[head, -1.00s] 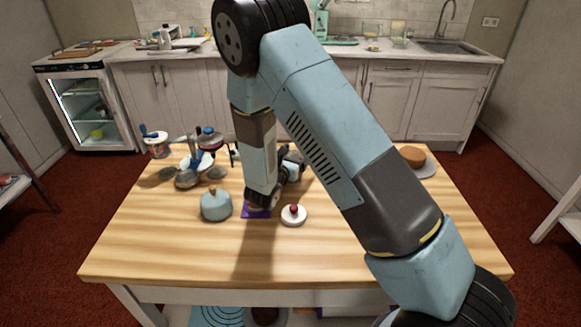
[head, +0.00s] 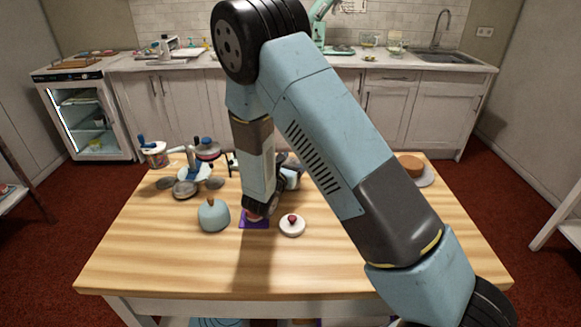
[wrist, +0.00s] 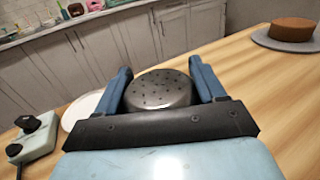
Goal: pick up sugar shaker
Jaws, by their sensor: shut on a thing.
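The sugar shaker (wrist: 160,90) shows in the wrist view as a round dark metal top with small holes, facing up towards the camera. My gripper (wrist: 159,70) has one blue finger on each side of it and is shut on it. The shaker's body below the top is hidden, so I cannot tell whether it is clear of the table. In the head view my arm hides most of the gripper and the shaker.
The wooden table (head: 150,265) has a pale blue dome (head: 213,216), a purple mat (head: 247,224), a small white round item with a red top (head: 292,226) and a brown cake (head: 411,165). Utensils and pots crowd its back left. The front is clear.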

